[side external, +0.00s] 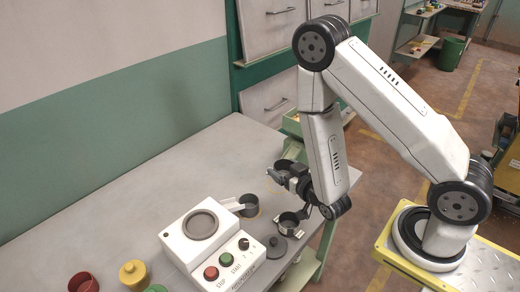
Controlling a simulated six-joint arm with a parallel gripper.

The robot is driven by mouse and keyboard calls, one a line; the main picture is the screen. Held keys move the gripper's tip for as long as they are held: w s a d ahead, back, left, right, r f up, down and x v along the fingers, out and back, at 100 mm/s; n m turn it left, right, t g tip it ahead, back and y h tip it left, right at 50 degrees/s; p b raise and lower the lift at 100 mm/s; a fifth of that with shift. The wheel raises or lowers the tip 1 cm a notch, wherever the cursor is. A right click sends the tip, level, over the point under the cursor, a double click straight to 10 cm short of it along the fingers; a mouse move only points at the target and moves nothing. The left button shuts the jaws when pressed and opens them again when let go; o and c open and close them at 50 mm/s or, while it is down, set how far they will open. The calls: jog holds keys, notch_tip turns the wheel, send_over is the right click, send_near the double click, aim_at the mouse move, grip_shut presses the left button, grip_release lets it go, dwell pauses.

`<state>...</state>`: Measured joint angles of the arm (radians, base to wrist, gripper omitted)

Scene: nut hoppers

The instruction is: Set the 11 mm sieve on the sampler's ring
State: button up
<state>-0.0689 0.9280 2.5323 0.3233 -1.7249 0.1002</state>
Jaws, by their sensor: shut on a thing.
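The sampler (181,246) is a white box on the grey table, with a dark-rimmed round ring (200,224) on its top. Nothing stands on the ring. My gripper (284,178) is above the table, right of and behind the sampler, shut on a dark round sieve (285,166). Its size mark cannot be read, and the fingers partly hide it. Another dark sieve (249,206) with a pale handle stands just right of the sampler. A third dark cup-like sieve (289,222) is below my gripper, near the table's right edge.
A grey knobbed lid (276,247) lies right of the sampler's buttons. A red cup (83,283), a yellow jar (133,273) and a green-topped one (155,289) stand at the front left. The table's left and back are clear. Drawers (270,97) stand behind.

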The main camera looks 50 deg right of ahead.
jog(key=w+a+r+n+y, duration=0.2)
jog(key=w+a+r+y, duration=0.1)
jog(key=r+y, duration=0.1)
jog(key=shift+w+n+t, duration=0.15)
jog(key=shift+n+t, duration=0.15)
jog(key=shift+n, duration=0.1)
jog(key=s+d+f+m+h, duration=0.1)
jog(key=s+f+h, duration=0.1)
jog(key=s+d+f+m+h, duration=0.1)
jog(key=d+f+m+h, duration=0.1)
jog(key=shift+s+d+f, duration=0.15)
jog(key=shift+s+f, duration=0.15)
jog(key=shift+s, duration=0.1)
jog(key=s+d+f+m+g+h, duration=0.2)
jog(key=s+d+m+h, duration=0.1)
jog(key=s, duration=0.3)
jog(key=shift+s+d+f+m+g+h, duration=0.35)
jog(key=shift+d+h, duration=0.3)
jog(key=shift+h, duration=0.25)
jog(key=shift+f, duration=0.1)
jog(key=shift+f, duration=2.8)
